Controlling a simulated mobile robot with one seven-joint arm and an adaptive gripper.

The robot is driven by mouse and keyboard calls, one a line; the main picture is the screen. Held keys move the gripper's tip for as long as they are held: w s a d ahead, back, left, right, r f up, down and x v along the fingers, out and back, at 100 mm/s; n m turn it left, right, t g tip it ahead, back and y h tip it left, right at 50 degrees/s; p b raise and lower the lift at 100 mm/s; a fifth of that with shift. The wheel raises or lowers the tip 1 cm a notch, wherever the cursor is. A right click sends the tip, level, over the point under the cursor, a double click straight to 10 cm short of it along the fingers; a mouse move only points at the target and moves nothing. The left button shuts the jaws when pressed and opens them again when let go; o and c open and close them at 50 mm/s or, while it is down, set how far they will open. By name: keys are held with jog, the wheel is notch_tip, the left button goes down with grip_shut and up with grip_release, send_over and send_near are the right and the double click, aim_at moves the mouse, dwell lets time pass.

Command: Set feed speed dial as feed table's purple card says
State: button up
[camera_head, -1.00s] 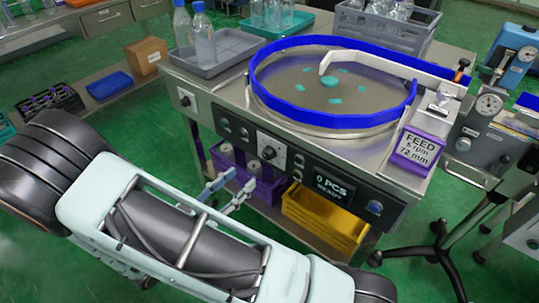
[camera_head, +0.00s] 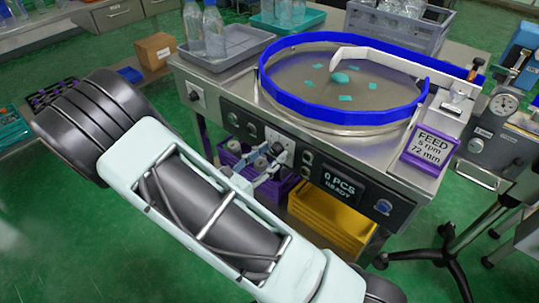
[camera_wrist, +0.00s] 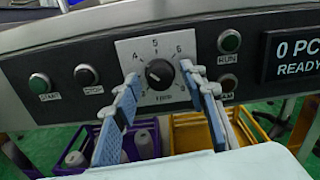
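The feed speed dial (camera_wrist: 160,74) is a round black knob on a white plate marked in rpm, with 4, 5 and 6 legible along the top. Its pointer direction is too small to tell surely. My gripper (camera_wrist: 160,71) is open, with one blue-padded finger on each side of the knob and gaps visible between. In the head view my gripper (camera_head: 264,169) is in front of the dial plate, partly covering it.
The display (camera_head: 343,188) reads "0 PCS READY". Purple and yellow bins (camera_head: 330,222) sit below.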

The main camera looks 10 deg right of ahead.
grip_shut()
jog(key=shift+m, duration=0.3)
jog(key=m+b, duration=0.1)
jog(key=m, duration=0.3)
jog(key=shift+f, duration=0.1)
jog(key=shift+m+b, duration=0.95)
jog(key=shift+m, duration=1.05)
jog(key=shift+o, duration=0.9)
grip_release()
